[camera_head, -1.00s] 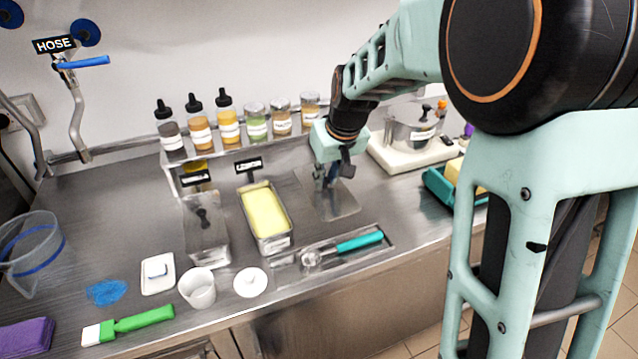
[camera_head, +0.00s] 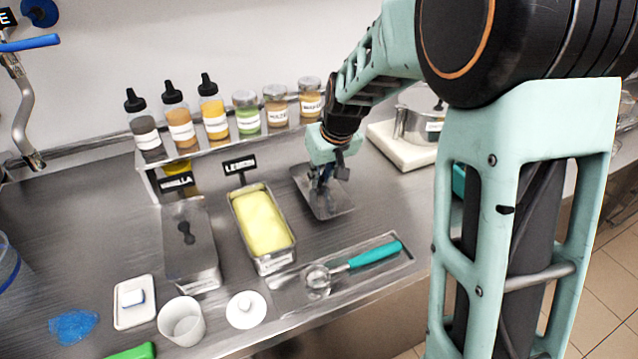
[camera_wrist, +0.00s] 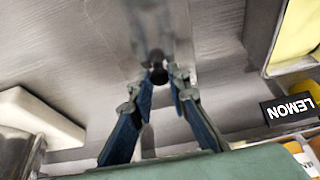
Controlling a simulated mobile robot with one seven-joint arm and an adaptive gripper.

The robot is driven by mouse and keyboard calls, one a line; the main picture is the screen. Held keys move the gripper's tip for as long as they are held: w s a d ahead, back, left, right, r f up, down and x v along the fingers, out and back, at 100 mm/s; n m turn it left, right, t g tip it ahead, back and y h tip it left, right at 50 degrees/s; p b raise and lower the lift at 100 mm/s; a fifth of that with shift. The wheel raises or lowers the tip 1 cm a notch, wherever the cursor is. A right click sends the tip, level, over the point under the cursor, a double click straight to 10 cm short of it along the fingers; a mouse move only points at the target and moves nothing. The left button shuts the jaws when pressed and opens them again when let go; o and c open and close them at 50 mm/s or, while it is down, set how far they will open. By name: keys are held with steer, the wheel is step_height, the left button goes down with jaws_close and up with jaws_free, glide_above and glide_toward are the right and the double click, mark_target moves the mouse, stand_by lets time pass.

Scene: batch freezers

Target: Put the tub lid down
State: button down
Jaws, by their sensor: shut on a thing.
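My gripper (camera_head: 322,180) is shut on the black knob of the metal tub lid (camera_head: 335,205). The lid is a shiny rectangular plate, roughly level, just right of the lemon tub (camera_head: 275,265). I cannot tell whether it touches the counter. The wrist view shows my gripper (camera_wrist: 160,80) closed around the dark knob, with the lid (camera_wrist: 155,25) hard to tell from the steel. The lemon tub stands uncovered with smooth yellow contents. A second tub (camera_head: 190,245) to its left has its own lid with a black knob.
Behind stands a shelf with bottles (camera_head: 180,125) and jars (camera_head: 275,108). A teal-handled scoop (camera_head: 370,256) lies on a tray in front. A white board with a pot (camera_head: 412,125) is at the right. Steel counter is bare around the lid.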

mark_target(322, 182)
step_height(322, 182, down, 2)
steer(key=shift+w+f+b, duration=0.1)
steer(key=shift+f+b, duration=0.1)
steer(key=shift+b, duration=0.25)
steer(key=shift+f, duration=0.25)
steer(key=shift+f, duration=0.1)
steer(key=shift+f+b, duration=0.15)
steer(key=shift+b, duration=0.25)
steer(key=c, duration=1.8)
jaws_free()
steer(key=shift+c, duration=0.2)
